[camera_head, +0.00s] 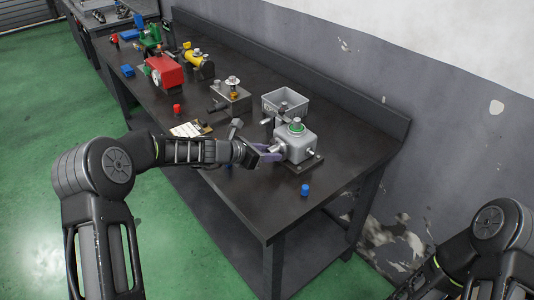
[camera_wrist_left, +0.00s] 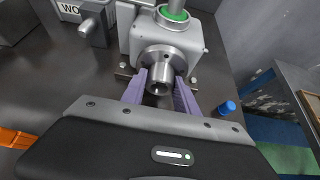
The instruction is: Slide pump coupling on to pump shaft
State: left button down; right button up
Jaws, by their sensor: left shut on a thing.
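The grey pump (camera_head: 297,146) with a green ring on top stands on its dark base plate near the table's front right. My left gripper (camera_head: 268,152) reaches it from the left, its purple fingers close to the pump's side. In the left wrist view, the left gripper (camera_wrist_left: 160,93) is shut on the metal pump coupling (camera_wrist_left: 159,80), a hollow cylinder with its open end facing the camera. The coupling lines up with the round boss on the pump body (camera_wrist_left: 140,33). The pump shaft is hidden behind the coupling, so I cannot tell how far they overlap. My right gripper is out of view.
A blue cap (camera_head: 305,190) stands in front of the pump; it also shows in the left wrist view (camera_wrist_left: 227,108). A grey bin (camera_head: 285,101) and a metal block (camera_head: 231,98) stand behind. A red unit (camera_head: 165,74) is farther left. The table's front right corner is clear.

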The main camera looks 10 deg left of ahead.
pick_arm(q)
jog(key=shift+w+d, duration=0.25)
jog(key=shift+d, duration=0.05)
dwell(0.7)
jog(key=c, duration=0.9)
grip_release()
jog(key=shift+o, duration=0.2)
jog(key=b+v, duration=0.1)
jog(key=v, duration=0.7)
jog(key=shift+w, duration=0.1)
